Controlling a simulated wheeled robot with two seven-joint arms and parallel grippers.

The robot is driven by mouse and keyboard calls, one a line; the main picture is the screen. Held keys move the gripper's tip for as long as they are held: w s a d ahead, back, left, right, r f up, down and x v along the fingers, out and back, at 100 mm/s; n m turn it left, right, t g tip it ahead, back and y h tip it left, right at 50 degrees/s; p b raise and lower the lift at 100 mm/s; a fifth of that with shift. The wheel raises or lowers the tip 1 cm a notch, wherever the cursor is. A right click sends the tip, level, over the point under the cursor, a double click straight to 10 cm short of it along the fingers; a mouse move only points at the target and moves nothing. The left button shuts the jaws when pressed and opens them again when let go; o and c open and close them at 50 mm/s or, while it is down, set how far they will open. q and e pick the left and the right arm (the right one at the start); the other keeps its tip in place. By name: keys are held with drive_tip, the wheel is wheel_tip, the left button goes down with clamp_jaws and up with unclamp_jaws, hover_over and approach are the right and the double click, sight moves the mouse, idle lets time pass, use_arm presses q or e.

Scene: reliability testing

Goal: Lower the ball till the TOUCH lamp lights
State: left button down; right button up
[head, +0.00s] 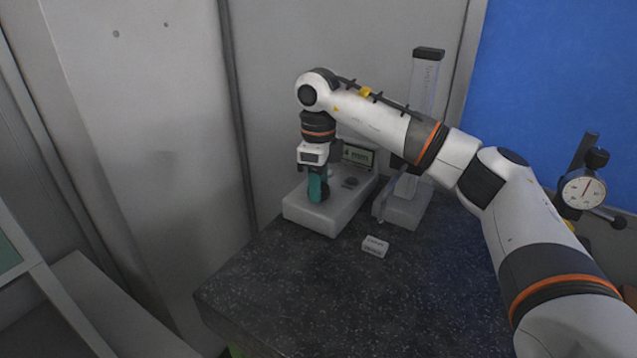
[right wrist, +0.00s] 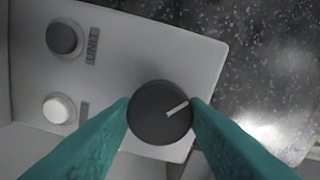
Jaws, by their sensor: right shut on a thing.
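My right gripper (head: 318,188) points down over the near end of a light grey bench device (head: 305,215). In the right wrist view its teal fingers (right wrist: 160,106) are shut on the sides of a black round knob (right wrist: 152,125) with a white pointer line, which points right and slightly up. A dark round button (right wrist: 64,38) and a white round button or lamp (right wrist: 58,109) sit on the same panel; the white one's label is too small to read. The display (head: 357,155) stands at the back of the device. I cannot make out a ball or a lit TOUCH lamp.
A tall clear column with a scale (head: 424,85) stands on a grey base (head: 402,210) right of the device. A small white block (head: 375,246) lies on the dark speckled table (head: 290,285). A dial gauge (head: 584,190) stands at far right. The table front is clear.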

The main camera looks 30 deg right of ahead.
drive_tip(key=shift+w+r, duration=0.1)
drive_tip(key=shift+r, duration=0.05)
drive_tip(key=o, duration=1)
wheel_tip(320, 180, up, 6)
drive_tip(key=shift+r+b, duration=0.15)
drive_tip(key=shift+b, duration=0.95)
drive_tip(key=shift+r+p, duration=0.3)
drive_tip(key=shift+r, duration=2.5)
